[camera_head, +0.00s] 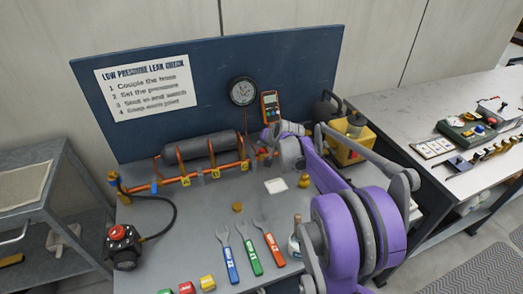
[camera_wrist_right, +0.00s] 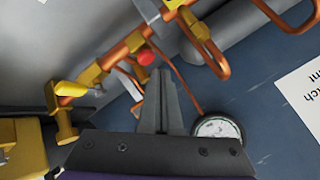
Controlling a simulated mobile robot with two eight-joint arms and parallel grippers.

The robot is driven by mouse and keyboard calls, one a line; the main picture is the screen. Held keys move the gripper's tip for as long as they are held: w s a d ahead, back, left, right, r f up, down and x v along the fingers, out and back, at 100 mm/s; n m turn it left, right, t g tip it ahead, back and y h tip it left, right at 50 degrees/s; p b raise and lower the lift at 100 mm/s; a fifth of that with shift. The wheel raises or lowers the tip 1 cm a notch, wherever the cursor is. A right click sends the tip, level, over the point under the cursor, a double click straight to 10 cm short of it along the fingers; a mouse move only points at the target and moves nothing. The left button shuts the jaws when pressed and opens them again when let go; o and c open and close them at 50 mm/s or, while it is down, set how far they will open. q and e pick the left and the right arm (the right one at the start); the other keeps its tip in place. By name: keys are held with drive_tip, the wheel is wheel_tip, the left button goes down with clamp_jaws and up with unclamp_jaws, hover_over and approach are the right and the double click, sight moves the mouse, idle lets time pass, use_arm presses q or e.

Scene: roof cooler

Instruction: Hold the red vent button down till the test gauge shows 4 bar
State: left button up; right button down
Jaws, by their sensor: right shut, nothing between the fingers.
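The red vent button (camera_wrist_right: 146,57) shows in the right wrist view as a small red cap among the copper pipes and brass fittings. My right gripper (camera_wrist_right: 160,74) is shut and empty, its fingertips just beside the button in that picture; I cannot tell whether they touch it. The test gauge (camera_head: 242,91) is a round black-rimmed dial on the blue back panel. It also shows in the wrist view (camera_wrist_right: 218,129); its reading is too small to tell. My left gripper is out of view.
A grey cylinder (camera_head: 208,148) lies behind the copper pipes. An orange meter (camera_head: 270,106) is on the panel. A black regulator with a red knob (camera_head: 123,232) stands front left. Several spanners (camera_head: 250,256) lie on the bench. A yellow machine (camera_head: 350,140) stands right.

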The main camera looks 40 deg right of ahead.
drive_tip(key=shift+f, duration=0.15)
drive_tip(key=shift+f, duration=0.3)
drive_tip(key=shift+f+b, duration=0.5)
drive_tip(key=shift+b, duration=0.05)
idle(0.8)
drive_tip(key=shift+r, duration=0.1)
idle(0.7)
drive_tip(key=shift+r+p, duration=0.7)
drive_tip(key=shift+r, duration=0.15)
wheel_tip(320, 180, up, 5)
drive_tip(key=p, duration=0.3)
